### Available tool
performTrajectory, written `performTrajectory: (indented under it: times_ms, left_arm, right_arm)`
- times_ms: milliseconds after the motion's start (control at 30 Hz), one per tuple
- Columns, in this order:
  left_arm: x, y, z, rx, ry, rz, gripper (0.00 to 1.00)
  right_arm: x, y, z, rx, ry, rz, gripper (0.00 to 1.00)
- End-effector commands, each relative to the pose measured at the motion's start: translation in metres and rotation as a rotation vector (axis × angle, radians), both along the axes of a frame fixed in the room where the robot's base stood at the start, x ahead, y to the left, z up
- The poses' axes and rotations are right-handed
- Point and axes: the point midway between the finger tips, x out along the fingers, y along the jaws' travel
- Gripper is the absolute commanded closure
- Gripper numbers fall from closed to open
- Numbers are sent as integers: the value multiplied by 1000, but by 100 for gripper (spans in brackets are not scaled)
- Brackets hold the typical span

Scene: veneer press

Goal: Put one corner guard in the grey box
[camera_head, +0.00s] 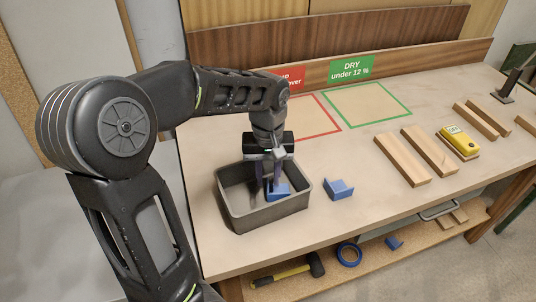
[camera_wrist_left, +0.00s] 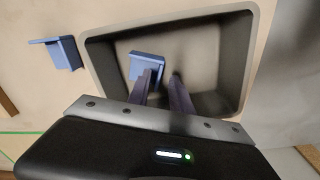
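The grey box (camera_head: 233,215) stands on the bench at the front left; it also fills the middle of the left wrist view (camera_wrist_left: 235,60). A blue corner guard (camera_head: 281,192) is inside the box, and the left wrist view shows it (camera_wrist_left: 143,65) beyond one fingertip. My left gripper (camera_head: 268,183) reaches down into the box. A second blue corner guard (camera_head: 339,189) lies on the bench right of the box. My right gripper is not in view.
Red and green outlined areas (camera_head: 372,104) lie behind the box. Wood strips (camera_head: 402,160) and a yellow meter (camera_head: 459,143) are at the right. A hammer (camera_head: 290,270), blue tape roll (camera_head: 349,254) and a small blue piece (camera_head: 394,243) are on the lower shelf.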

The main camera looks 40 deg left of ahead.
Motion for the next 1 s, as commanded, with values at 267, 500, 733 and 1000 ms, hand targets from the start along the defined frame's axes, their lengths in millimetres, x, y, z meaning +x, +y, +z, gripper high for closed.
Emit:
performTrajectory:
  times_ms: [267,500,733,1000]
  left_arm:
    - [1,0,58,1,-4,1,74]
    - [0,0,88,0,-2,0,74]
    - [0,0,91,0,0,1,74]
    - [0,0,91,0,0,1,74]
  right_arm:
    - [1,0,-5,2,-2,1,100]
    - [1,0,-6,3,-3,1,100]
    - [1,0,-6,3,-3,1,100]
    - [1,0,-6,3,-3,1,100]
